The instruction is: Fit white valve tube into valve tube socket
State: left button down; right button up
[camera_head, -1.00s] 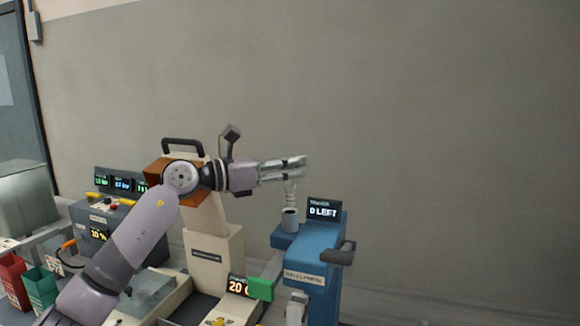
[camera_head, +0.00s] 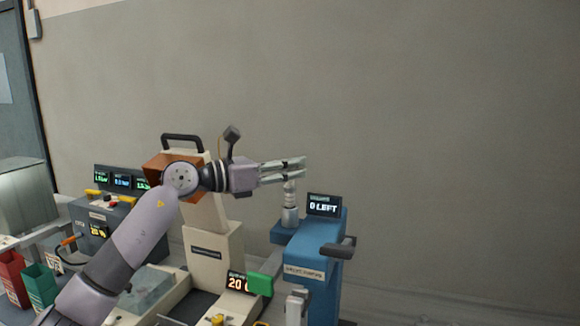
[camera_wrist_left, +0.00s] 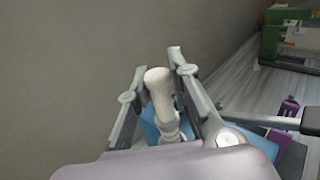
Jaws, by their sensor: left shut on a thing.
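The white valve tube (camera_head: 290,190) is upright between the fingers of my left gripper (camera_head: 296,168). The wrist view also shows the tube (camera_wrist_left: 160,95) between the two fingers of the left gripper (camera_wrist_left: 154,82). The grey cup-shaped valve tube socket (camera_head: 290,216) stands on the blue machine (camera_head: 318,265). The tube's lower end meets the socket's top, and the dark opening is covered. I cannot tell how deep the tube sits.
A "0 LEFT" display (camera_head: 324,205) stands just right of the socket, with a dark handle (camera_head: 338,248) below it. A cream machine (camera_head: 213,255) stands left under my arm. The space above and right of the blue machine is clear before the wall.

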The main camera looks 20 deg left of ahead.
aim_at(286, 188)
pick_arm(q)
jog(key=shift+f+b, duration=0.7)
jog(key=shift+f, duration=0.25)
jog(key=shift+f+b, duration=0.65)
jog(key=shift+f, duration=0.35)
jog(key=c, duration=1.4)
grip_release()
jog(key=shift+s+a, duration=0.1)
jog(key=shift+s+a+f, duration=0.1)
jog(key=shift+s+a, duration=0.05)
jog(key=shift+a, duration=0.1)
jog(key=v, duration=1.1)
jog(key=shift+s, duration=0.15)
